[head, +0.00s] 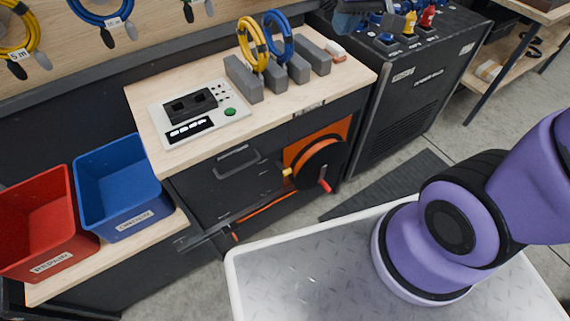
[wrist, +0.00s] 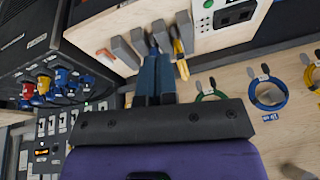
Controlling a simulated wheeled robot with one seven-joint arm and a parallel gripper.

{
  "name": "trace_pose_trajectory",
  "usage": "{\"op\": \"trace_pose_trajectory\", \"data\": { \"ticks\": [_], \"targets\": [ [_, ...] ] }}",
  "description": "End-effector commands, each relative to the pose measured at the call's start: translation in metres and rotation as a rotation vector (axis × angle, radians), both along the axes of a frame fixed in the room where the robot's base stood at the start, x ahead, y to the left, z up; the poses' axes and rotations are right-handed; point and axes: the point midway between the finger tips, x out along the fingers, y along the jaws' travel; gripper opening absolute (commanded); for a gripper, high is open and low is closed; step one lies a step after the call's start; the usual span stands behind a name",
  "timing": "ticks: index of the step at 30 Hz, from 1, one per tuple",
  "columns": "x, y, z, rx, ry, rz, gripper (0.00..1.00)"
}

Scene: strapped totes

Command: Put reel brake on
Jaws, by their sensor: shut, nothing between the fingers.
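The cable reel (head: 320,164) is a black drum on an orange panel (head: 339,129), low in the front of the workbench. A red lever (head: 325,186) sticks out at its lower right and a yellow knob (head: 287,172) at its left. I cannot tell from the picture which is the brake or how it is set. My gripper (wrist: 154,66) shows in the wrist view with its dark blue fingers together and empty. It points toward the grey cable holders, away from the reel. The reel does not show in the wrist view.
The bench top holds a tester (head: 200,112), grey blocks (head: 243,78), a yellow cable (head: 252,43) and a blue cable (head: 279,38). Red (head: 35,222) and blue (head: 120,188) bins stand left. A black cabinet (head: 410,92) stands right of the reel. Floor shows before the reel.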

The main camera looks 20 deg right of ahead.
Motion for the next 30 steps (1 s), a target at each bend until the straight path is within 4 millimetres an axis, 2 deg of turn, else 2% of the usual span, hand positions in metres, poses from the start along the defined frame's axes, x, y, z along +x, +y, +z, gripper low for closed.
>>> {"op": "trace_pose_trajectory", "data": {
  "ticks": [6,15,21,30],
  "targets": [
    [0.031,0.017,-0.04,0.005,0.043,0.03,0.0],
    [0.064,0.038,-0.102,-0.004,0.092,0.056,0.0],
    [0.08,0.051,-0.149,-0.022,0.124,0.072,0.0],
    [0.092,0.066,-0.225,-0.067,0.172,0.096,0.0]
  ]
}}
